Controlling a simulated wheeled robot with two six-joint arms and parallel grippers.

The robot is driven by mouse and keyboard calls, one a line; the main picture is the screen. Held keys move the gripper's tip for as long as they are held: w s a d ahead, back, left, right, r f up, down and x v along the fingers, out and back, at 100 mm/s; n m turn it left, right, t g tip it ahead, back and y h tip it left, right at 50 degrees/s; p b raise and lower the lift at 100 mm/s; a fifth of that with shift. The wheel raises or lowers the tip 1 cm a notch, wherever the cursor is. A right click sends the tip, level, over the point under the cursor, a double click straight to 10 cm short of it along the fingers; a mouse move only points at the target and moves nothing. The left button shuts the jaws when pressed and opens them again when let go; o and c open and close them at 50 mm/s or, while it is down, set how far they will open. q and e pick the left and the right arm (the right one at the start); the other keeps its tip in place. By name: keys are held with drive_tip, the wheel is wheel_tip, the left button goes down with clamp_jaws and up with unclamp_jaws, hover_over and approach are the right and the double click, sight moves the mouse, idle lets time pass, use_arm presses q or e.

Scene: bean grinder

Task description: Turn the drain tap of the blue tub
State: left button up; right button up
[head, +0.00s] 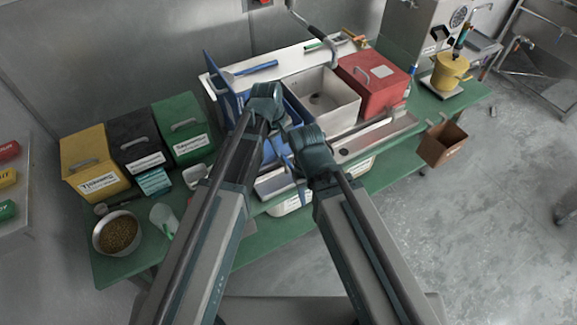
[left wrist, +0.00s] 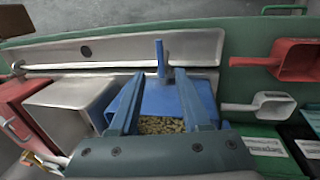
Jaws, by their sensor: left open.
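The blue tub (left wrist: 152,98) shows in the left wrist view with beans (left wrist: 160,125) inside. A blue upright bar (left wrist: 160,57), which looks like its drain tap, stands out from its front side over the metal trough. My left gripper (left wrist: 160,74) is open, one finger on each side of the bar's line, with no contact visible. In the head view my left gripper (head: 273,118) is over the tub, and my arms hide most of the tub (head: 272,150). My right gripper (head: 308,158) is close beside it on the right; its fingers are not clear.
A metal sink (head: 318,100) and a red bin (head: 372,84) stand right of the tub. Yellow (head: 92,162), black and green bins stand left, with a bowl of beans (head: 118,233). The metal trough (left wrist: 120,46) runs along the table's front.

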sight(289, 164)
use_arm(q)
drive_tip(key=b+x, duration=0.7)
drive_tip(key=x, duration=0.2)
drive_tip(key=shift+b, duration=0.4)
clamp_jaws()
idle(0.9)
